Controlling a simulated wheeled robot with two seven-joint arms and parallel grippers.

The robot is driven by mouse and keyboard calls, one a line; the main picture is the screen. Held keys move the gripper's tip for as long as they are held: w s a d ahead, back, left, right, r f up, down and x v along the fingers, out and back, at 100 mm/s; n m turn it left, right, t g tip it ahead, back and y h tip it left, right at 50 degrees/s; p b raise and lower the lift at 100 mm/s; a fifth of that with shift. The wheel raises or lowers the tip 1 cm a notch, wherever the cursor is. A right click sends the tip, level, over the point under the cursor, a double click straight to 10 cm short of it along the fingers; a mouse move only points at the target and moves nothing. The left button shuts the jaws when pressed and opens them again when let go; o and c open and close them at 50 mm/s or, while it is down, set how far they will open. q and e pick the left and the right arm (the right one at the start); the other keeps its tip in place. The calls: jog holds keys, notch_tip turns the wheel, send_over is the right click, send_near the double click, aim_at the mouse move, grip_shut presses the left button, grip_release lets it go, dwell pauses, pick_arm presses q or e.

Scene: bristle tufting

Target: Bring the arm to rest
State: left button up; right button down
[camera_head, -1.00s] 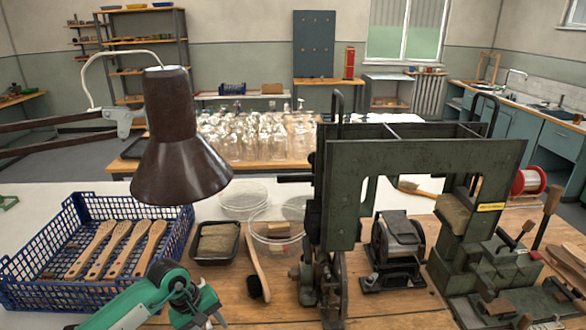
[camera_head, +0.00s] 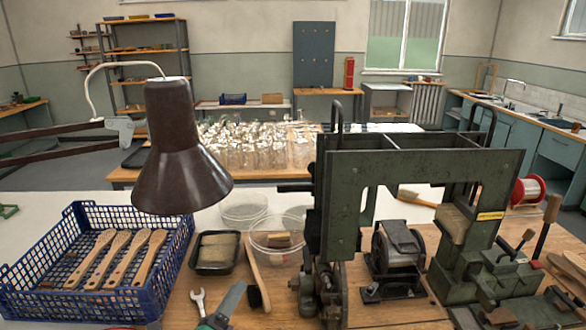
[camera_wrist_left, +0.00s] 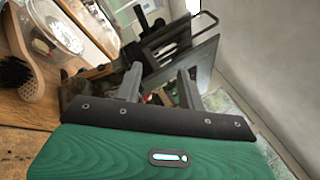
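My left gripper (camera_head: 228,303) is at the bottom edge of the head view, over the front of the wooden worktop (camera_head: 285,310). The brush also shows at the left of the wrist view (camera_wrist_left: 22,74). My right gripper is not in view.
A blue crate (camera_head: 152,290) with several wooden brush bodies stands left. A black tray of bristle (camera_head: 214,252) and clear bowls (camera_head: 276,238) sit behind. The green machine (camera_head: 420,170) fills the right; a brown lamp (camera_head: 178,150) hangs over the left.

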pick_arm(q)
jog(key=s+a+f+n+g+y, duration=0.7)
jog(key=a+f+n+y, duration=0.5)
jog(key=n, duration=0.8)
jog(key=s+f+n+g+h, duration=0.1)
jog(key=s+f+n+g, duration=0.2)
jog(key=s, duration=0.4)
jog(key=s+d+f+n+g+h, duration=0.1)
jog(key=s+f+n+g, duration=0.25)
jog(key=s, duration=0.25)
jog(key=s+f+n+g+h, duration=0.1)
jog(key=s+f+n+g, duration=0.15)
jog(key=s, duration=0.45)
notch_tip(320, 180, down, 33)
jog(key=g, duration=0.1)
jog(key=s+a+f+m+g, duration=0.1)
jog(key=s+a+f, duration=0.2)
jog(key=s+f, duration=1.5)
jog(key=shift+s+f, duration=0.35)
jog(key=shift+s, duration=0.3)
